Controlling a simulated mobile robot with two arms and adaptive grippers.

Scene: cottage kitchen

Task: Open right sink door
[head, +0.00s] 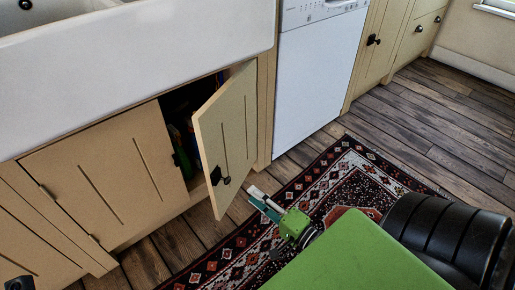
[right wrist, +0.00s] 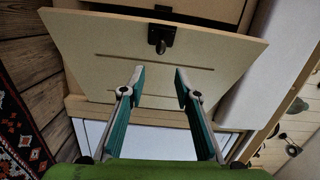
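The right sink door (head: 232,130) is a cream panel under the white sink. It stands partly open, swung out on its right edge. Its black handle (head: 220,177) is low near the free edge. My right gripper (head: 258,197) is just right of the door's lower part, with green-teal fingers. In the right wrist view, the fingers (right wrist: 158,82) are apart with nothing between them. The door (right wrist: 105,45) is ahead of them there, and its handle (right wrist: 161,38) is beyond the fingertips. I cannot tell whether a fingertip touches the door.
The left sink door (head: 90,195) is closed. The dark cupboard opening holds partly hidden coloured items. A white sink (head: 150,70) is above. A white dishwasher (head: 315,80) stands to the right. A patterned rug (head: 335,170) lies on the wooden floor (head: 420,125), which is clear at right.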

